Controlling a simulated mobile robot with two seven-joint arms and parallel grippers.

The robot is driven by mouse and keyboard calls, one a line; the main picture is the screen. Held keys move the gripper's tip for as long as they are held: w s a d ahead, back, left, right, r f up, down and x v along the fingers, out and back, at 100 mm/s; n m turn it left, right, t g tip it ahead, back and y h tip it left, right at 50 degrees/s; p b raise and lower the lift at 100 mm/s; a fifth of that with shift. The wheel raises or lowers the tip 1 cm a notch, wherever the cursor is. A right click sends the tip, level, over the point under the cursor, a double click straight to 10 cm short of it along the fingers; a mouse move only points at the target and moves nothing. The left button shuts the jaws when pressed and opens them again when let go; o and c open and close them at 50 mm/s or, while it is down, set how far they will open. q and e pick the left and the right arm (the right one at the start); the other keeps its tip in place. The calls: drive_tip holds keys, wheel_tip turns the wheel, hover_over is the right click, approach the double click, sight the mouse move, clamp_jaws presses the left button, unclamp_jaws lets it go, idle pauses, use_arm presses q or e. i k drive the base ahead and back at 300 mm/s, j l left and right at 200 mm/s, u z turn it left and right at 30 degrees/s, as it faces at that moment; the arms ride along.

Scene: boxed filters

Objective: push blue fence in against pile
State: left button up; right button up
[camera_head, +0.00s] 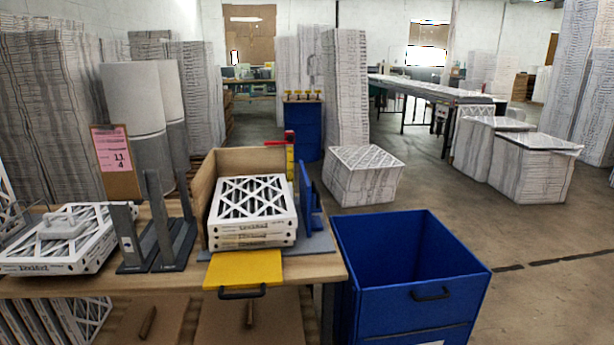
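The pile (252,240) is a short stack of white-framed filters with a crossed lattice top. It stands on the table in a wooden corner of tan boards (250,160) at its back and left. The blue fence (306,190) is an upright blue plate just right of the pile, on a grey base plate (318,243). A narrow gap seems to show between fence and pile, but I cannot tell whether they touch lower down. Neither of my grippers is in view.
A yellow plate (243,269) with a black handle lies before the pile. A red-and-yellow post (290,155) stands behind the fence. Grey uprights (158,240) and more filters (60,240) are at left. An open blue bin (410,270) stands right of the table (180,286).

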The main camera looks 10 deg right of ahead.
sight(310, 197)
drive_tip(key=i+l+u, duration=0.15)
drive_tip(key=i, duration=0.25)
drive_tip(key=i+l+u, duration=0.15)
drive_tip(key=i, duration=0.25)
drive_tip(key=i+l+u, duration=0.1)
drive_tip(key=i, duration=0.3)
